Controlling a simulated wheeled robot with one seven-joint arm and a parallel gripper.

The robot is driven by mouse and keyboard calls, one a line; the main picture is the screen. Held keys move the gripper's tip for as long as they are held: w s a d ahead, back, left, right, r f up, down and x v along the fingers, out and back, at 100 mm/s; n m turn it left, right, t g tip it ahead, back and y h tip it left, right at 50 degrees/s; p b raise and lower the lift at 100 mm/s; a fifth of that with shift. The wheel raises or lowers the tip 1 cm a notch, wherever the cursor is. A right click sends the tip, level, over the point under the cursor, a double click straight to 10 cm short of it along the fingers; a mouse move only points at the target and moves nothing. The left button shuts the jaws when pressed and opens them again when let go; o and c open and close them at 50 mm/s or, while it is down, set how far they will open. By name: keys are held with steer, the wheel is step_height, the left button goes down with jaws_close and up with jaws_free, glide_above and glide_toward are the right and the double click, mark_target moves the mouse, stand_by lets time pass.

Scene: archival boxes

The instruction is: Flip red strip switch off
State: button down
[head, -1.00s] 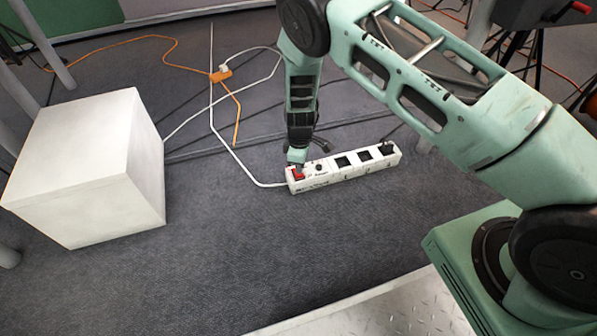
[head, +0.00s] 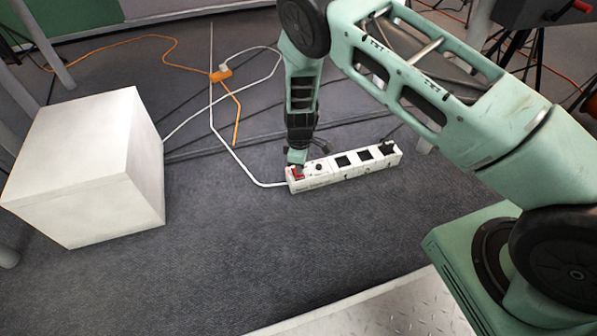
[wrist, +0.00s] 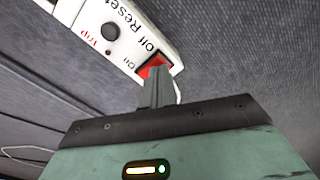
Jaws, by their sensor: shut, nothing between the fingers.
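The white power strip (head: 340,170) lies on the grey carpet, slightly slanted, with sockets along its top. Its red switch (head: 296,173) is at the left end. In the wrist view the red switch (wrist: 153,65) sits beside the printed words "on" and "Off", and part of it is hidden behind my fingers. My gripper (head: 297,165) points down at the switch, shut with nothing between its fingers. In the wrist view the fingertips (wrist: 155,76) overlap the switch's near edge and seem to touch it, though exact contact is hard to tell.
A round black reset button (wrist: 110,31) is next to the switch on the strip. A white box (head: 90,165) stands on the left. An orange cable connector (head: 221,75) and loose cables lie behind. The carpet in front of the strip is clear.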

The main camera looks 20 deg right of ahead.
steer(key=shift+f+b, duration=0.3)
steer(key=shift+f, duration=0.35)
steer(key=shift+r, duration=0.1)
steer(key=shift+r+p, duration=3.15)
steer(key=shift+r, duration=0.3)
